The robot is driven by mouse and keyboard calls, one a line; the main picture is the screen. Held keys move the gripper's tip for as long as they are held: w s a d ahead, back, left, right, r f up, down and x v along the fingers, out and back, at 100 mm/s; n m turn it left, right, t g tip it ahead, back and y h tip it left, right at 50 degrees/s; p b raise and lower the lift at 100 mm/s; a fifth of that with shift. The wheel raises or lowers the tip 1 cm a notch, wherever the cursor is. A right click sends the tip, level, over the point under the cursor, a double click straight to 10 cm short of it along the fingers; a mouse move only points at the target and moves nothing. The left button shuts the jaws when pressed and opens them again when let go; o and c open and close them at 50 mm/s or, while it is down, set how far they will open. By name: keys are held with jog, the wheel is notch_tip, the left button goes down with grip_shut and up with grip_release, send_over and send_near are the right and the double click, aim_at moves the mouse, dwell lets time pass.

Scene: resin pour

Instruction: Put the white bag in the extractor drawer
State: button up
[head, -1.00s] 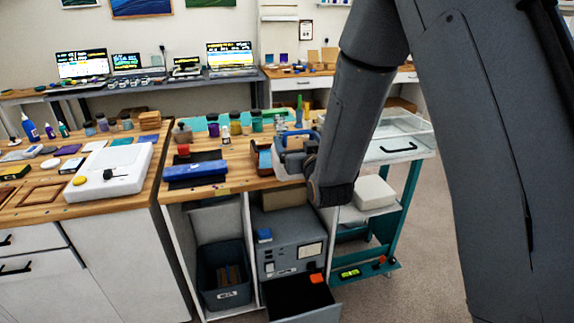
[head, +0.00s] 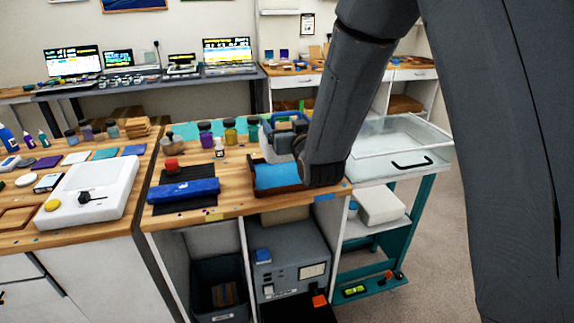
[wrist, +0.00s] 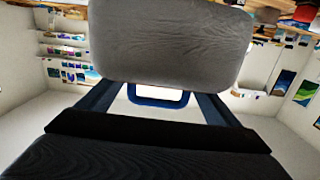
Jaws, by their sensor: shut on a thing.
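My gripper (head: 284,136), with blue parts, is above the wooden bench near its right end, and my arm partly covers it. It is shut on a pale thing that seems to be the white bag (head: 271,150), just below the blue parts. In the wrist view a large, rounded grey-white slab (wrist: 170,45) fills the top, likely the bag's shaded side. The grey extractor (head: 292,260) stands under the bench. Its drawer (head: 290,308) is open, dark inside, with an orange tab, and is cut off by the picture's lower edge.
A brown tray with a blue pad (head: 278,176) lies below my gripper. Bottles (head: 230,131) stand behind and a blue roll (head: 183,190) lies left. A teal cart (head: 425,200) with a clear tray (head: 395,140) and a white block (head: 379,207) stands right.

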jog(key=shift+f+p, duration=0.8)
jog(key=shift+f, duration=3.5)
jog(key=shift+f, duration=0.15)
jog(key=o, duration=1.3)
jog(key=shift+s+d, duration=0.1)
jog(key=shift+s, duration=0.05)
jog(key=b+v, duration=0.3)
jog(key=v, duration=0.8)
jog(key=shift+s+d, duration=0.2)
jog(key=shift+s, duration=0.1)
